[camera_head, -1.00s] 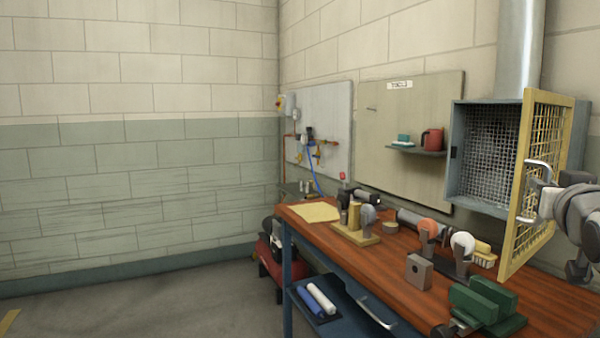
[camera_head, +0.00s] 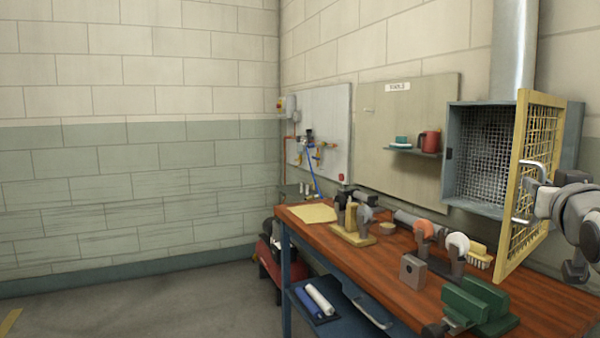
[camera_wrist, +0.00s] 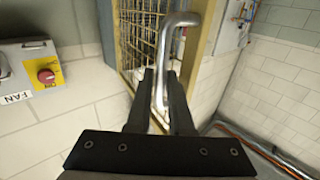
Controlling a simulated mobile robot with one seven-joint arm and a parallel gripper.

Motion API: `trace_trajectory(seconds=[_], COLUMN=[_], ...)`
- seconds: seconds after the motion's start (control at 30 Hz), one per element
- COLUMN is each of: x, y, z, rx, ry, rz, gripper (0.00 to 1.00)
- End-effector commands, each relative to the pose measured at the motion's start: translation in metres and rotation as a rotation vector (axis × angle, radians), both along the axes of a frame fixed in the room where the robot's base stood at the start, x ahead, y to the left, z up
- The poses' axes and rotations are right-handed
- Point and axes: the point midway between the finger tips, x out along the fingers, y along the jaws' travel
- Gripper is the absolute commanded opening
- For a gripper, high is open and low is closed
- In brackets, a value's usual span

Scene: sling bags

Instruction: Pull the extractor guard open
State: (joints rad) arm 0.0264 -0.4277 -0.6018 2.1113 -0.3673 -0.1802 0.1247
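The extractor guard (camera_head: 521,182), a yellow frame with wire mesh, stands swung out from the front of the grey extractor box (camera_head: 455,155). Its bent metal handle (camera_head: 535,163) faces my arm, and it also shows in the wrist view (camera_wrist: 165,50). My gripper (camera_head: 528,208) is at the lower part of the handle. In the wrist view my gripper's dark fingers (camera_wrist: 160,85) lie on both sides of the bar, with little or no gap. The finger contact is partly hidden in the head view.
The wooden workbench (camera_head: 370,265) below holds a green vise (camera_head: 478,303), a grey block (camera_head: 413,270) and grinder-like tools (camera_head: 456,245). A fan switch box (camera_wrist: 35,65) is on the wall at left in the wrist view. Open floor (camera_head: 150,300) lies to the left.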

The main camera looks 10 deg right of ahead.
Motion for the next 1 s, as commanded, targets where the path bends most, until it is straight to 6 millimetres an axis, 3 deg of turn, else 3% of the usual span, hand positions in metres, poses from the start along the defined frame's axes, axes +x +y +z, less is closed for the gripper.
trace_trajectory(seconds=[0.03,0.1,0.13,0.47,1.0], x=[0.0,0.0,0.0,-0.004,-0.074], y=[0.0,0.0,0.0,0.002,0.041], z=[0.0,0.0,0.0,-0.001,0.001], rx=[0.0,0.0,0.0,0.002,0.001], ry=[0.0,0.0,0.001,0.001,-0.002], rz=[0.0,0.0,0.0,-0.001,-0.001], gripper=[0.31,0.43,0.45,0.45,0.45])
